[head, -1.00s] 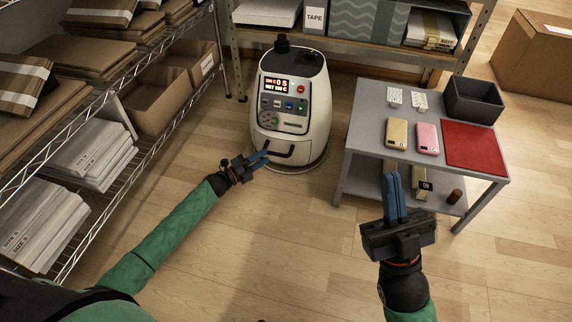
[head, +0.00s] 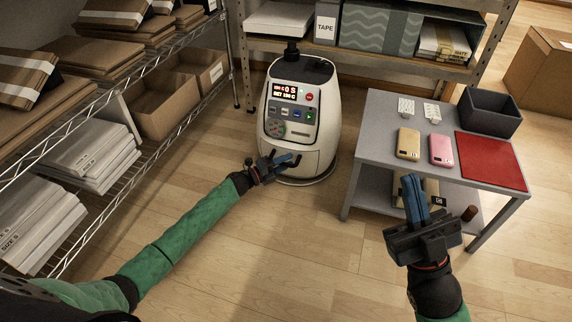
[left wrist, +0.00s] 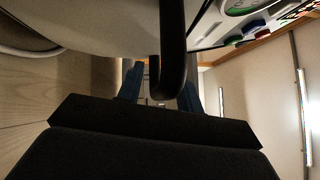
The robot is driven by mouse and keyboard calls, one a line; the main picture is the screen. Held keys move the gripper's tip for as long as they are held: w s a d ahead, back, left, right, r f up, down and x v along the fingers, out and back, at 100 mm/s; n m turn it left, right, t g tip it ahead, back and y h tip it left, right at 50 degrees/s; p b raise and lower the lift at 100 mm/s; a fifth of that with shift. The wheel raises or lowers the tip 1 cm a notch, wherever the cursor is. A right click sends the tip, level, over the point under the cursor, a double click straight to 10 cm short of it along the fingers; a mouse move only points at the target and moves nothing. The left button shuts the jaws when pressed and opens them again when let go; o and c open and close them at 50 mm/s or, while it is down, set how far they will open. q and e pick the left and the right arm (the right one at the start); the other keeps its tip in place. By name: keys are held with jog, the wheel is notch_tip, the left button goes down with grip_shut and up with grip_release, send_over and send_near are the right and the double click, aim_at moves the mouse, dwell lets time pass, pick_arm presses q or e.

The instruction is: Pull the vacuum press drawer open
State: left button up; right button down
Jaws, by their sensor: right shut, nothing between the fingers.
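The vacuum press (head: 320,112) is a white rounded machine with a lit display, standing on the floor. Its drawer has a black bar handle (head: 293,163) low on the front, and the drawer front looks flush with the body. My left gripper (head: 280,161) is at the handle. In the left wrist view the black handle (left wrist: 170,50) lies between the blue fingers of my left gripper (left wrist: 165,95), which stand apart with gaps beside it. My right gripper (head: 413,190) is shut and empty, in front of the grey table, far from the press.
A grey table (head: 385,150) right of the press holds a tan and a pink device, a dark bin (head: 488,112) and a red mat (head: 490,160). A wire shelf (head: 150,140) with boxes stands left. The floor before the press is clear.

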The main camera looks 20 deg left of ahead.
pick_arm(q)
jog(key=shift+w+d, duration=0.1)
jog(key=shift+c, duration=0.3)
grip_shut()
